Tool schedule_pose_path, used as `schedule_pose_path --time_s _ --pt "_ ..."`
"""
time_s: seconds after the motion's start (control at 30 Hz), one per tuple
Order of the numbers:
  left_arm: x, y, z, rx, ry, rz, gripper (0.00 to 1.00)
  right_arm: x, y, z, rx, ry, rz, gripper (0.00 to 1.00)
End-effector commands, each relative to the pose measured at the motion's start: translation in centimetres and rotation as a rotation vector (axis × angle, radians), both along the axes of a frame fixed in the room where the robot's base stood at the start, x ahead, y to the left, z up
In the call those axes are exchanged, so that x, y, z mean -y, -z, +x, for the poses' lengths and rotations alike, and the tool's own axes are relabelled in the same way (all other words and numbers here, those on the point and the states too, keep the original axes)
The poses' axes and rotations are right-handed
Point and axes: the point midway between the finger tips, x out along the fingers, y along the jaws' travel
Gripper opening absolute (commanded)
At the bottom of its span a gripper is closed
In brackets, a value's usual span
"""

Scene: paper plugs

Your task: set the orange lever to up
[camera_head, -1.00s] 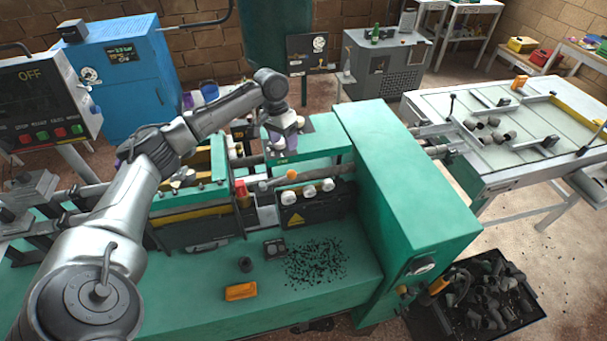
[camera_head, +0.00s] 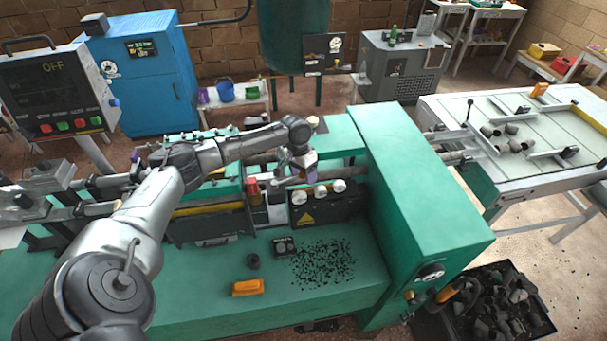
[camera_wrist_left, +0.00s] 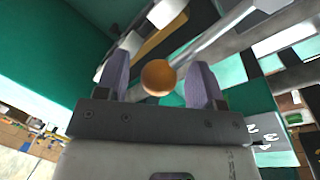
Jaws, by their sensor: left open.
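The orange lever's round knob (camera_wrist_left: 158,77) shows in the left wrist view, between the two purple fingers of my left gripper (camera_wrist_left: 161,84). The fingers are apart, with one on each side of the knob; I cannot tell whether either touches it. A metal rod runs up and to the right behind the knob, but I cannot tell whether it is the lever's stem. In the head view my left gripper (camera_head: 293,176) is above the green machine's middle, just behind a row of white knobs (camera_head: 321,190). The gripper hides the orange knob there. My right gripper is not in view.
The green machine housing (camera_head: 425,190) stands close to the right of the gripper. A red-topped part (camera_head: 253,190) is just left of it. An orange block (camera_head: 247,288) and dark crumbs (camera_head: 323,262) lie on the front shelf. The display panel (camera_head: 55,95) reads OFF.

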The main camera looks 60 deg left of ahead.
Motion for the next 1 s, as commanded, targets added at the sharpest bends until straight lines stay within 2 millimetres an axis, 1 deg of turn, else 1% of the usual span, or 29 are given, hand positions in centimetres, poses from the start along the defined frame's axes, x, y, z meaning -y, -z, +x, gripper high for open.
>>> schedule_pose_path --time_s 0.1,0.37,1.0 --pt "0.05 0.31 0.01 0.0 0.0 0.0 0.62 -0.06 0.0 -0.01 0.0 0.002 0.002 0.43" --pt "0.06 0.35 0.01 0.0 0.0 0.0 0.62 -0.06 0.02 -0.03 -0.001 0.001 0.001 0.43" --pt "0.08 0.28 0.02 0.0 0.0 -0.001 0.02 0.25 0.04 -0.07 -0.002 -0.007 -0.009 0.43"
